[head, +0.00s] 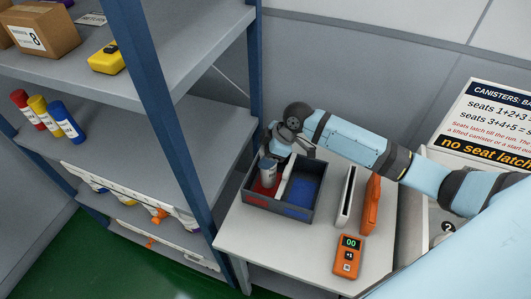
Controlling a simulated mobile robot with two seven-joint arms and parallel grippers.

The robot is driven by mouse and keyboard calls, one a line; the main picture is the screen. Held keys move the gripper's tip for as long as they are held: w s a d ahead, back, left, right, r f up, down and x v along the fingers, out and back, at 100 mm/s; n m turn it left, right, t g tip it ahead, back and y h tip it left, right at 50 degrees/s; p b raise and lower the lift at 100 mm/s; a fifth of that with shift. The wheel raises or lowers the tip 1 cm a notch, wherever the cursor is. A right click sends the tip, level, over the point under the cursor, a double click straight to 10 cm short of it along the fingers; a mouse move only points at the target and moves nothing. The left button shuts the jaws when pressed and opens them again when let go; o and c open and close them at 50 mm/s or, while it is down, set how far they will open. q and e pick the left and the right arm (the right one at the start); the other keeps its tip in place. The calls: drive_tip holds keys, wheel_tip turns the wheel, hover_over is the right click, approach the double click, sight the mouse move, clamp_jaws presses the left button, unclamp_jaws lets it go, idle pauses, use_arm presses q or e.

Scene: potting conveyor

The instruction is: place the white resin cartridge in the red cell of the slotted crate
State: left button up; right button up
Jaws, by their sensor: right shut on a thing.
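The slotted crate (279,208) is a dark grey box on the white table, with a red cell (256,196) on the left and a blue cell (303,192) on the right, split by a white divider. My right gripper (270,160) reaches in from the right and points down over the red cell. It is shut on the white resin cartridge (267,174), a pale grey-white cylinder held roughly upright at the red cell. I cannot tell whether the cartridge touches the cell floor. My left gripper is out of view.
Right of the crate stand a white-and-black upright panel (346,197) and an orange upright item (371,203). An orange handheld device (348,257) reading "00" lies in front. A blue-posted shelf (165,115) on the left holds red, yellow and blue cylinders (48,117).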

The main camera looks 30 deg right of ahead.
drive_tip(key=shift+f, duration=0.1)
drive_tip(key=o, duration=1.4)
drive_tip(key=shift+o, duration=0.2)
drive_tip(key=shift+r, duration=0.3)
drive_tip(key=b+v, duration=0.1)
drive_tip(key=v, duration=1)
drive_tip(key=shift+d+r, duration=0.15)
drive_tip(key=shift+r, duration=0.2)
drive_tip(key=shift+s+f, duration=0.1)
drive_tip(key=shift+s, duration=0.1)
